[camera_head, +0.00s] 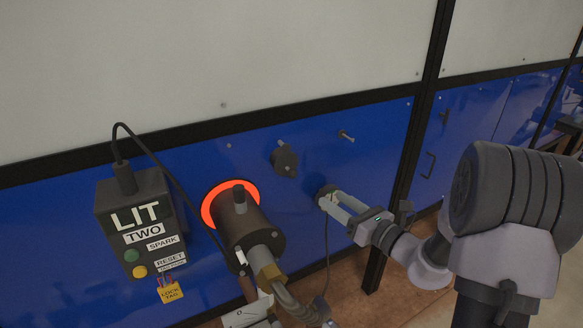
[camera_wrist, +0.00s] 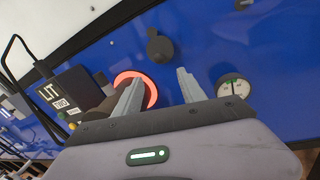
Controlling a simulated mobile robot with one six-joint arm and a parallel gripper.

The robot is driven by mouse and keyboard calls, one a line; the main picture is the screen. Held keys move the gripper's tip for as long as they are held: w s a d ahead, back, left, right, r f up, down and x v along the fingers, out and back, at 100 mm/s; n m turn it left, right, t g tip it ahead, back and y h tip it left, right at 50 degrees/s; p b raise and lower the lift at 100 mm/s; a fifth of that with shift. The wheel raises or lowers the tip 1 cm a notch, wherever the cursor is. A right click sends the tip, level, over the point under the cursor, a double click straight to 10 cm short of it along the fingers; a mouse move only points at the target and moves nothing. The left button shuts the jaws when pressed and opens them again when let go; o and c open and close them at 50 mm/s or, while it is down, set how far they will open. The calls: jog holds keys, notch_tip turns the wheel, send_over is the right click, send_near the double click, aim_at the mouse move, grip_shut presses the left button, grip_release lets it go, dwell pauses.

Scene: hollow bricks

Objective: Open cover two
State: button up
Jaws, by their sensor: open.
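A dark round cover with a small knob (camera_head: 284,160) sits flat against the blue panel, up and right of the burner; it also shows in the wrist view (camera_wrist: 159,47). I read no label on it. My gripper (camera_head: 329,199) is open and empty, below and right of this cover and close to the panel. In the wrist view its two fingers (camera_wrist: 160,78) stand apart, with the cover beyond them and nothing between them. A box marked LIT, TWO, SPARK and RESET (camera_head: 140,222) hangs left of the burner.
The dark cylindrical burner (camera_head: 250,228) has a glowing orange ring (camera_head: 211,205) at the panel. Pipes and hoses run below it. A bolt (camera_head: 346,135) sticks out right of the cover. A round gauge (camera_wrist: 233,88) is right of my fingers. A yellow lock tag (camera_head: 171,291) hangs under the box.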

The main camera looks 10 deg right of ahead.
aim_at(296, 176)
jog(key=x, duration=1.4)
jog(key=shift+w+a+f, duration=0.1)
jog(key=shift+w+a, duration=0.2)
jog(key=shift+c, duration=0.2)
grip_shut()
